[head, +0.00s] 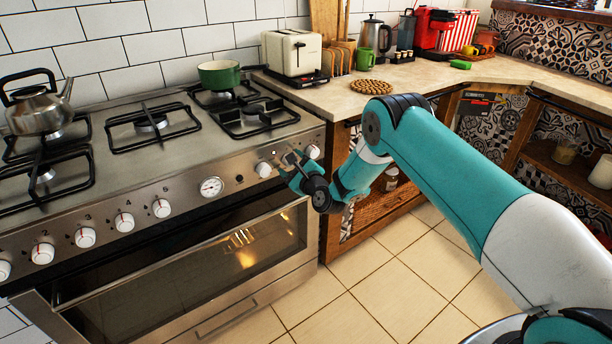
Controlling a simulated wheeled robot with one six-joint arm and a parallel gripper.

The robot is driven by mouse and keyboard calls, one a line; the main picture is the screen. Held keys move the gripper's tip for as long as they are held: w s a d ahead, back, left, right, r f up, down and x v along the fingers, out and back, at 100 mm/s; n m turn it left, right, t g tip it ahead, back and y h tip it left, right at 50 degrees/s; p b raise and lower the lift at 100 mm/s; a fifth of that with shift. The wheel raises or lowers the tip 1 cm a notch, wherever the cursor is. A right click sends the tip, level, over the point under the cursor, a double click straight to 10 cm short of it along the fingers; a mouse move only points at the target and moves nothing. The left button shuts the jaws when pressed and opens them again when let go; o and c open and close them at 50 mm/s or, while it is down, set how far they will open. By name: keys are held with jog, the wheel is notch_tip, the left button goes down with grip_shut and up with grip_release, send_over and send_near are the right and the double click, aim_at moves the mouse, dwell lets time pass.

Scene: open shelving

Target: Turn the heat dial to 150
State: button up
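The stove's front panel (185,215) carries a row of white dials. At its right end are a left dial (264,170), a middle dial partly covered by my gripper, and a right dial (313,151). Their markings are too small to read, so I cannot tell which is the heat dial or where it points. My gripper (289,163) is at the panel, in front of the middle dial. I cannot tell whether its fingers touch or grasp that dial. My wrist hides part of the panel and the oven's upper right corner.
A round gauge (211,187) sits left of these dials. The oven door (200,270) is below, with its handle along the top. A green pot (219,75) and a kettle (38,108) stand on the hob. The tiled floor (400,275) in front is clear.

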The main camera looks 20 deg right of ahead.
jog(key=b+v, duration=1.7)
jog(key=b, duration=0.5)
